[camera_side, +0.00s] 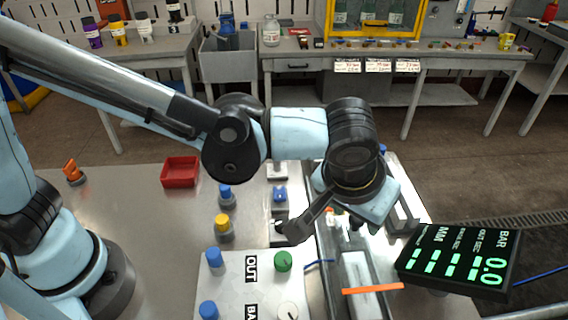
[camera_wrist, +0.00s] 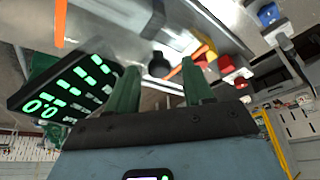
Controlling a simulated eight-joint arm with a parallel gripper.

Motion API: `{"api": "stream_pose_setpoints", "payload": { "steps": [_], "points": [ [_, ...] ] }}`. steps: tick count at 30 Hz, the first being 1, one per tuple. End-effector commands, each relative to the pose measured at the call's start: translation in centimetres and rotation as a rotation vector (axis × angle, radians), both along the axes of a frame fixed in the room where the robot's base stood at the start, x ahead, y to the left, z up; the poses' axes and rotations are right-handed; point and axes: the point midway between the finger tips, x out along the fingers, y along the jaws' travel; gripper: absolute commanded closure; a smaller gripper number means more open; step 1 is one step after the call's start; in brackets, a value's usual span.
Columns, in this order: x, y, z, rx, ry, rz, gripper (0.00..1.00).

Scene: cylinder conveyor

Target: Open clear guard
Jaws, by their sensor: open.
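My gripper shows in the wrist view (camera_wrist: 162,76) with two green fingers spread apart and nothing held between them. In the side view its pale blue body (camera_side: 372,203) hangs over the conveyor channel, and its fingertips are hidden. The clear guard is hard to make out; a see-through, shiny panel (camera_side: 345,255) seems to lie along the channel below and in front of my gripper. An orange strip (camera_side: 373,289) crosses its near part. In the wrist view, an orange bar (camera_wrist: 189,61) lies beyond the fingertips. I cannot tell whether a finger touches the guard.
A dark display with green digits (camera_side: 460,262) stands right of the channel. A control panel with blue, green and white knobs (camera_side: 228,285) is at the left front. A yellow-topped part (camera_side: 223,225) and a red tray (camera_side: 180,171) lie farther left. Bare metal table lies between.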

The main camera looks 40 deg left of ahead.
Motion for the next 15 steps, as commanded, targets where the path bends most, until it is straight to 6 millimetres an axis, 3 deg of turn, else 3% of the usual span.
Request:
{"api": "stream_pose_setpoints", "payload": {
  "steps": [7,15],
  "points": [
    [-0.6,-0.1,1.4,-0.001,0.0,-0.001,0.48],
    [-2.5,0.0,6.0,0.0,0.001,-0.002,0.48]
  ]
}}
